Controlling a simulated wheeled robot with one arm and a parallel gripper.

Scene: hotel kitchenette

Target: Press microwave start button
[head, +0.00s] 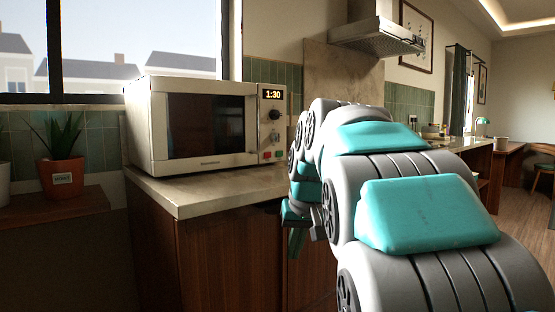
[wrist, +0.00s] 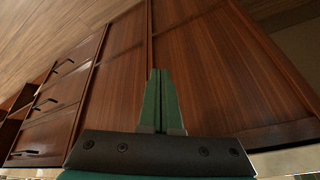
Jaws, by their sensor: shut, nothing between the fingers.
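The cream microwave (head: 205,122) stands on the counter in the head view, its dark door closed. Its control panel at the right shows a lit 1:30 display (head: 272,94), dark knobs, and a red button (head: 267,155) beside a green button (head: 278,153) at the bottom. My gripper (head: 297,240) is partly hidden by my arm, below the counter edge, lower than the panel and to its right. In the wrist view my gripper (wrist: 160,75) shows two green fingers closed together with nothing between them, in front of wooden cabinet doors. The microwave is not in the wrist view.
The stone counter (head: 190,195) has a front edge above the wooden cabinets (head: 225,262). A potted plant (head: 62,175) stands on a lower ledge at left. A range hood (head: 375,35) hangs behind my arm. Drawers with dark handles (wrist: 50,103) show in the wrist view.

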